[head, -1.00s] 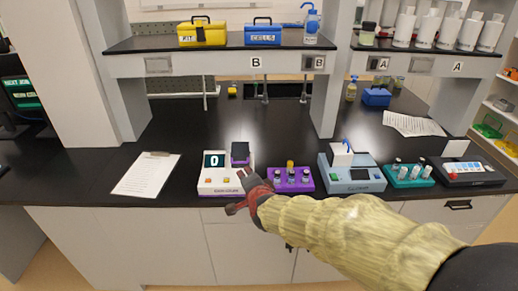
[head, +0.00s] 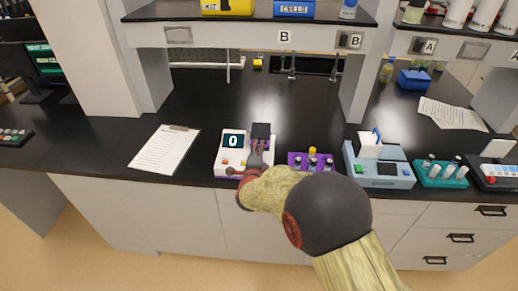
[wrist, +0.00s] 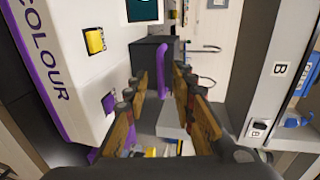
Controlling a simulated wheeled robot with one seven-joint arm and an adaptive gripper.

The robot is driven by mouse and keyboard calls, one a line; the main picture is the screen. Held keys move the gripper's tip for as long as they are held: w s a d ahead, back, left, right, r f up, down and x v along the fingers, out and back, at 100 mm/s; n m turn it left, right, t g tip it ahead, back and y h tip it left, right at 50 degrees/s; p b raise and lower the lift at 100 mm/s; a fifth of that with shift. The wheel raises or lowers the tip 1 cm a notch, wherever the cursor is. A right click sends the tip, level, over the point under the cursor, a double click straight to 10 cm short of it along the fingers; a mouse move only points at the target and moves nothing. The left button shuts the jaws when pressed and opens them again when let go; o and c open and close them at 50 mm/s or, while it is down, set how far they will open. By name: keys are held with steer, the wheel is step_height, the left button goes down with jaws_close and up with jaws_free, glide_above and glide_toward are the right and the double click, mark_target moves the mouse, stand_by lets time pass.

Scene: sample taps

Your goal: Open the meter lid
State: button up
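The meter (head: 230,163) is a white box with a purple lower edge, a dark screen reading 0 and small coloured buttons, near the bench's front edge. Its dark lid (head: 261,130) is at the right rear of the meter. In the wrist view the dark lid block (wrist: 148,58) carries a purple handle strip (wrist: 164,68). My gripper (wrist: 162,80) is open, its two fingers apart, with the purple strip showing between and just beyond the tips. I cannot tell whether they touch it. In the head view my gripper (head: 258,150) covers the meter's right front.
A purple rack of vials (head: 310,162) stands just right of the meter, then a blue-grey device (head: 380,170) and a teal rack (head: 441,173). A clipboard (head: 165,150) lies to the left. The bench behind the meter is clear below the overhead shelf (head: 250,38).

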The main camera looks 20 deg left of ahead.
steer(key=shift+w+a+f, duration=0.1)
steer(key=shift+w+a, duration=0.05)
steer(key=shift+w, duration=0.45)
steer(key=c, duration=0.3)
jaws_close()
